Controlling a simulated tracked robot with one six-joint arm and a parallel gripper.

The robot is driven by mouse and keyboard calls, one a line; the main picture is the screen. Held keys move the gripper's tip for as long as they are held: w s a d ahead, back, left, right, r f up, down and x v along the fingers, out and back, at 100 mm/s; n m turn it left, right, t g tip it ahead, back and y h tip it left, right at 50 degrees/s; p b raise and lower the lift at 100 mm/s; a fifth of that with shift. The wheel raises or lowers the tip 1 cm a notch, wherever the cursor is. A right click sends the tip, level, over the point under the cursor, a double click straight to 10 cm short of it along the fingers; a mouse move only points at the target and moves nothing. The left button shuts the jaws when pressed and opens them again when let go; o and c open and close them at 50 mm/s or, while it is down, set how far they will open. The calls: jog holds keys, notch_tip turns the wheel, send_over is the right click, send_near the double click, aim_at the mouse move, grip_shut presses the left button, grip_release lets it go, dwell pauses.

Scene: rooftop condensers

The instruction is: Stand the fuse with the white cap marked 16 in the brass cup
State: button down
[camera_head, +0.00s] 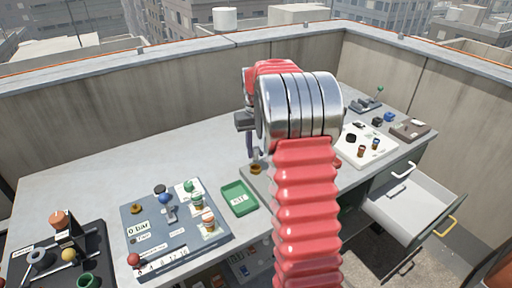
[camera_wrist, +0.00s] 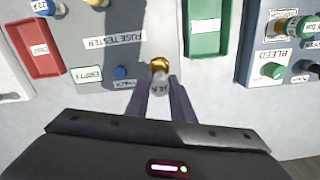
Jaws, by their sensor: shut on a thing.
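My gripper (camera_wrist: 160,88) is shut on a fuse with a pale cap (camera_wrist: 161,83). The mark on the cap is small and looks like 16 A, but I cannot read it surely. The brass cup (camera_wrist: 160,64) is on the fuse tester panel, just past the fingertips, and the fuse lines up with it. I cannot tell whether the fuse's lower end is inside the cup or just above it. In the head view my gripper (camera_head: 252,153) points down over the brass cup (camera_head: 256,169); the fuse is not clear there.
A green tray (camera_head: 238,198) lies left of the tester. A gauge panel (camera_head: 160,250) with knobs stands further left. A white board (camera_head: 372,139) with fuses lies right, above an open drawer (camera_head: 410,205). A red tray (camera_wrist: 35,42) and blue button (camera_wrist: 122,72) show in the wrist view.

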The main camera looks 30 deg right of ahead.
aim_at(256, 161)
jog(key=shift+f, duration=1.4)
jog(key=shift+f, duration=1.15)
dwell(1.6)
jog(key=c, duration=1.5)
grip_release()
jog(key=shift+o, duration=0.2)
jog(key=shift+r, duration=0.15)
notch_tip(256, 161, up, 13)
jog(key=shift+r, duration=0.2)
